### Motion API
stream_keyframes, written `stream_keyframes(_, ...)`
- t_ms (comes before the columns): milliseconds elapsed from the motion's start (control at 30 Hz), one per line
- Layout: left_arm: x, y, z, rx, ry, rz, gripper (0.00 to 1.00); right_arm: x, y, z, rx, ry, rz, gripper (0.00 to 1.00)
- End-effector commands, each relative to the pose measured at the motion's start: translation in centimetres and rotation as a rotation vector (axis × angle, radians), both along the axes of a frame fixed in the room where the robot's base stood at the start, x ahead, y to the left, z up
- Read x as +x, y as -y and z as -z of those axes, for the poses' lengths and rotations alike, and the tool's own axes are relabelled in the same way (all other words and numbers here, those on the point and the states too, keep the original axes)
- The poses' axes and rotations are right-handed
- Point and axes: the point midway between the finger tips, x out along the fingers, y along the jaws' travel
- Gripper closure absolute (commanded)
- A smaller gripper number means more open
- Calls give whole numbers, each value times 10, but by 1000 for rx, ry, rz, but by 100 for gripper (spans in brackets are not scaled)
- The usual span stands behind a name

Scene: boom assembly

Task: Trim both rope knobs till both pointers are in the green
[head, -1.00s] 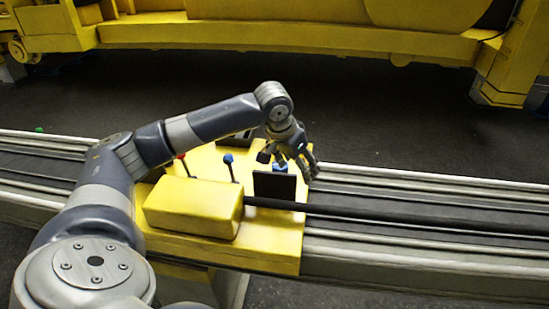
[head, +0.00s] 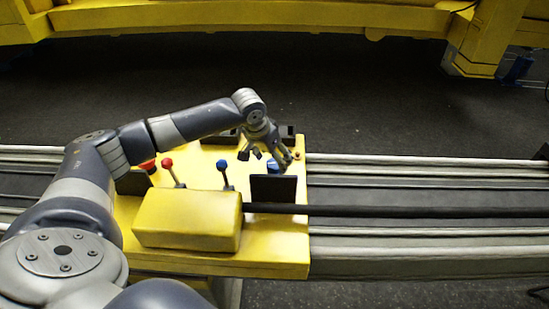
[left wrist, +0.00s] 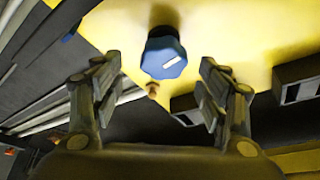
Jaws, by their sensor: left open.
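A blue rope knob (head: 273,166) stands on the yellow carriage, behind a dark upright plate. Dark boxes with pale windows, perhaps the gauges (left wrist: 298,80), stand on the right in the wrist view; I cannot read a pointer or green zone. My right gripper is not in view.
A dark plate (head: 273,189) stands close in front of the blue knob. A black rod (head: 420,210) runs right along the rails. A brass piece (left wrist: 152,90) is near the knob.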

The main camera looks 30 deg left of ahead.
Motion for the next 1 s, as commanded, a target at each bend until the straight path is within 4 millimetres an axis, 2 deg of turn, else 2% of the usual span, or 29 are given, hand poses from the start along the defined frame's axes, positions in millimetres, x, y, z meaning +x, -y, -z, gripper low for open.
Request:
stream_keyframes(200, 9, 0, 22, 0, -1, 0, 32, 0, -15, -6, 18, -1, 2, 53)
stream_keyframes(367, 11, 0, 27, 1, 0, 1, 32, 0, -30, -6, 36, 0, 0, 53)
stream_keyframes(533, 11, 0, 27, 1, 0, 1, 32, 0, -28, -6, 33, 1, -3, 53)
stream_keyframes(567, 11, 0, 27, 1, 0, 1, 34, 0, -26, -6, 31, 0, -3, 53)
stream_keyframes(733, 11, 0, 27, 1, 0, 1, 73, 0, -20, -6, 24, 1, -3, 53)
stream_keyframes(767, 11, 0, 27, 1, 0, 1, 76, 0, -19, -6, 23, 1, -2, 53)
stream_keyframes(1000, 11, 0, 26, 1, -1, 7, 76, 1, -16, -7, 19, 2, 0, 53)
